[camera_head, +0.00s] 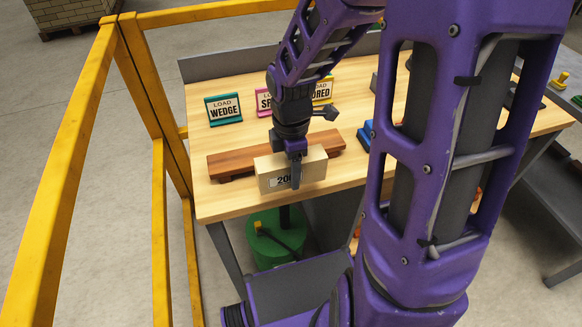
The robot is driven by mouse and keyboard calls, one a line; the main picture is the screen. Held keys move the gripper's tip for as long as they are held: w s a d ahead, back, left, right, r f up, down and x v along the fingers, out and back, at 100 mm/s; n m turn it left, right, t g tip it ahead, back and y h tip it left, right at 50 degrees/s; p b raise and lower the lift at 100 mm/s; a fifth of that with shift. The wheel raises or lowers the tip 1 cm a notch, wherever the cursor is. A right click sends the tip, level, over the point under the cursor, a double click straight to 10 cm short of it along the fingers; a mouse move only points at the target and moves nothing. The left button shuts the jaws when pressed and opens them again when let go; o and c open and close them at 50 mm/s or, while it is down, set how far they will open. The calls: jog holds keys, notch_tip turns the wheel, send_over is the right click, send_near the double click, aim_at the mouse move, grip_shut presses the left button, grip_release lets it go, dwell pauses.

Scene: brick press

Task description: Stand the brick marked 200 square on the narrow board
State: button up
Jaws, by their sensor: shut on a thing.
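The pale brick marked 200 (312,170) is near the front edge of the table, in front of the narrow board. My gripper (295,172) is shut on the brick from above, with one dark finger across its front face, partly over the label. The narrow board (232,162) is reddish-brown wood and lies lengthwise on the table, raised on small feet. The brick hides part of the board's front side. I cannot tell whether the brick touches the board or the table.
Signs stand behind the board: a teal WEDGE sign (224,109), a pink sign (263,102) and a yellow sign (323,90), partly hidden by my arm. A blue object (366,133) lies right of the board. A yellow railing (140,80) runs along the left.

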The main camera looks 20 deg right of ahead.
jog(key=shift+w+f, duration=0.15)
jog(key=shift+w, duration=5.95)
jog(key=shift+f, duration=0.8)
jog(key=o, duration=1.3)
jog(key=shift+o, duration=0.2)
